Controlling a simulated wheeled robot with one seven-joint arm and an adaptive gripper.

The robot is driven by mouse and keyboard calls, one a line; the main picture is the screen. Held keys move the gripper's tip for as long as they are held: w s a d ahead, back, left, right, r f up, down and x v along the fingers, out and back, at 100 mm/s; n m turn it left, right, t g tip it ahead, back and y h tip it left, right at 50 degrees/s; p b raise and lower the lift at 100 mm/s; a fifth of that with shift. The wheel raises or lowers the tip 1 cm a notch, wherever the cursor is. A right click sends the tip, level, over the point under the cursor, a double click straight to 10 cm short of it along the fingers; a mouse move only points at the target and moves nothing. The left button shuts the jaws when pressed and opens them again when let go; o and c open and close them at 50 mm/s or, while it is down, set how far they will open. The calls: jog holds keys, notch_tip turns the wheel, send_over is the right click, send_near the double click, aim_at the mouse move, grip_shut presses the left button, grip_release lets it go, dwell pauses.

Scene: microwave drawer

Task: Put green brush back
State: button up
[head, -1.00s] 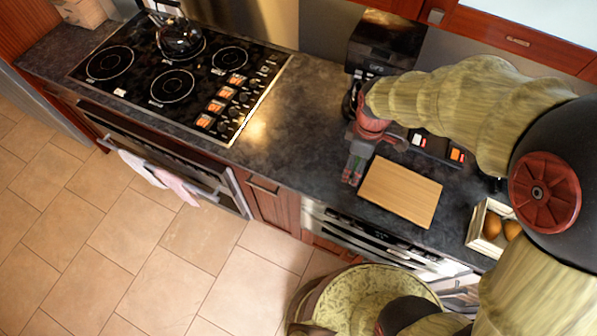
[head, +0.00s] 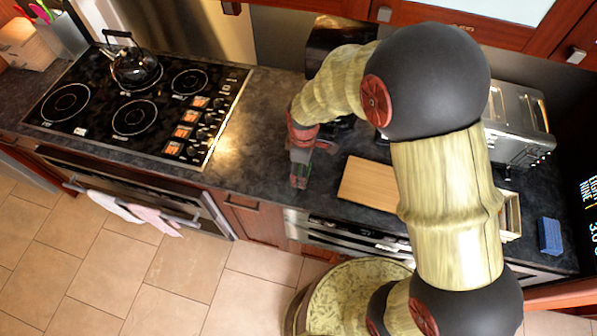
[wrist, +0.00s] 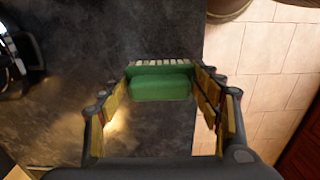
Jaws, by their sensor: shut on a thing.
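The green brush (wrist: 160,86) shows in the wrist view between the two fingers of my gripper, with a row of pale bristles along its far edge. My gripper (head: 299,182) is shut on it, over the dark counter (head: 258,150). In the head view the gripper points toward the counter's front edge, between the stove and the cutting board. The brush itself is hard to make out there. I cannot tell how high it is above the counter.
The black stove (head: 92,140) with a kettle (head: 135,70) is to the left. A wooden cutting board (head: 365,182) lies right of the gripper. A toaster (head: 518,125) and a blue block (head: 550,236) stand farther right. Colourful utensils (head: 38,12) are at the far left corner.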

jog(key=w+f, duration=0.1)
jog(key=w+a+f, duration=0.1)
jog(key=f, duration=0.1)
jog(key=shift+w+f, duration=0.15)
jog(key=shift+w, duration=0.15)
jog(key=shift+w+f, duration=0.1)
jog(key=shift+f, duration=1.45)
jog(key=shift+f, duration=0.15)
jog(key=o, duration=1.1)
